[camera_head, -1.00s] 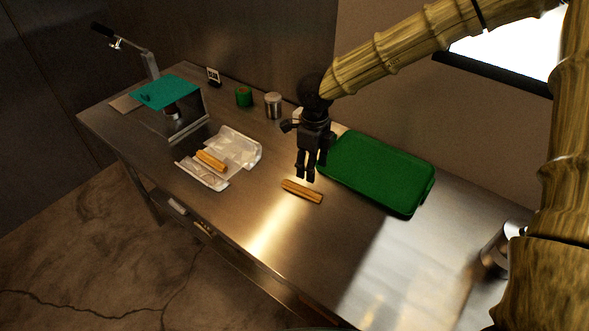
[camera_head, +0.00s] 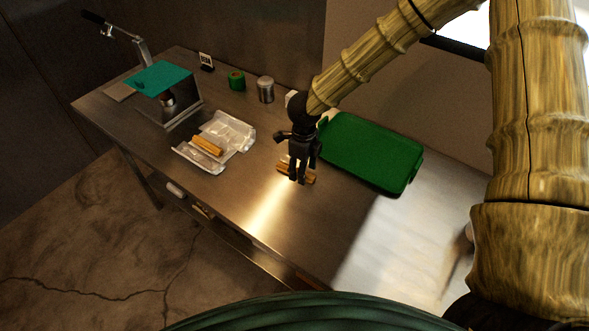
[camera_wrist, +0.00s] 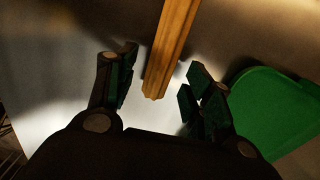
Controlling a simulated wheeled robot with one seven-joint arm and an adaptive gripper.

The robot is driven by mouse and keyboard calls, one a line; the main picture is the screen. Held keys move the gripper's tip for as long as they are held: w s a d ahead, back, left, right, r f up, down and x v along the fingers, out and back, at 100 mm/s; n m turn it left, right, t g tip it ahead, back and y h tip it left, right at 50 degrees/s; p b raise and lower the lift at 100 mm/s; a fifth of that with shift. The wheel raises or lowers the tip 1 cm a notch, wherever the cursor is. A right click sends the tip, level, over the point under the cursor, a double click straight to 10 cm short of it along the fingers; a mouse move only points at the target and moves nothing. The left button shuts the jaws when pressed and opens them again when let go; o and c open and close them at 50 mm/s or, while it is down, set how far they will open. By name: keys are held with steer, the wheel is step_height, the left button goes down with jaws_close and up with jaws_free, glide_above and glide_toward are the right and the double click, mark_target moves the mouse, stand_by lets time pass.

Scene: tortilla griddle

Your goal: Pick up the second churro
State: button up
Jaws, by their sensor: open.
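One churro (camera_head: 309,178) lies on the steel table, partly hidden behind my gripper (camera_head: 297,180) in the head view. The wrist view shows this churro (camera_wrist: 170,48) running up from between the fingers, its near end at the mouth of my gripper (camera_wrist: 158,88). The fingers are apart, one on each side of the churro, with gaps on both sides, and hold nothing. Another churro (camera_head: 207,145) lies on a crumpled white paper wrapper (camera_head: 236,130) to the left.
A green tray (camera_head: 368,150) lies just right of my gripper and shows in the wrist view (camera_wrist: 275,105). A metal stand with a teal top (camera_head: 163,78), a green roll (camera_head: 236,80) and a metal can (camera_head: 265,90) stand farther back. The table front is clear.

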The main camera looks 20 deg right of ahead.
steer(key=shift+s+f, duration=0.15)
steer(key=shift+f, duration=0.5)
steer(key=shift+w+f, duration=0.35)
steer(key=shift+f, duration=0.05)
steer(key=shift+s+r, duration=0.15)
steer(key=shift+s, duration=0.05)
steer(key=shift+c, duration=0.5)
steer(key=c, duration=0.9)
steer(key=shift+o, duration=0.2)
